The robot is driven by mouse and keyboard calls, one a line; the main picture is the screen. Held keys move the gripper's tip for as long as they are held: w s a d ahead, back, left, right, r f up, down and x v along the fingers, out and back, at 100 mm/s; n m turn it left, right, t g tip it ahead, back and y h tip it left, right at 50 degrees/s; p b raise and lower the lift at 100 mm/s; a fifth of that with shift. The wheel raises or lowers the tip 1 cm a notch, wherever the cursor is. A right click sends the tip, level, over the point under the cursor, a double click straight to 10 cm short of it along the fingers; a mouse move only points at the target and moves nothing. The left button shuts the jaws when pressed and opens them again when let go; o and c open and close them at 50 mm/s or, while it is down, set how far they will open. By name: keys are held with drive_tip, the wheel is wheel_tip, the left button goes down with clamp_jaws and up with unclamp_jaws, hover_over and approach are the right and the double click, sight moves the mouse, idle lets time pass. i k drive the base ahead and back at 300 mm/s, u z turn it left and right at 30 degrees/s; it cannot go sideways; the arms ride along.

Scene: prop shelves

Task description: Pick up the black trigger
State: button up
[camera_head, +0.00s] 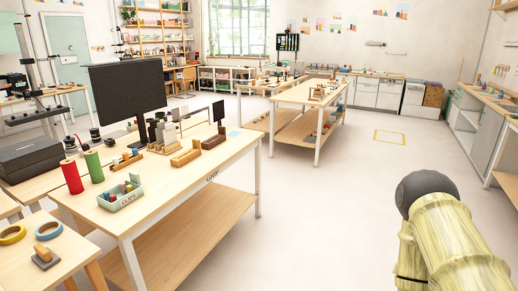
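I cannot pick out a black trigger for certain; at this distance the small dark items on the tables are too small to tell. The near wooden table (185,196) carries a light green bin marked CLIPS (121,195), a red spool (72,177), a green spool (94,166), wooden blocks and a small dark upright panel (219,111). A part of my arm, pale yellow with a dark rounded end, shows at the lower right, apart from the tables. My gripper is not in view.
A large dark monitor (128,98) stands behind the near table's items. Another wooden table (310,94) stands farther back. A left front table (45,265) holds tape rolls. Cabinets (481,127) line the right wall. The floor (325,210) between is clear.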

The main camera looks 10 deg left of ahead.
sight(110, 144)
drive_tip(key=i, duration=8.1)
drive_tip(key=u, duration=2.6)
drive_tip(key=i, duration=1.4)
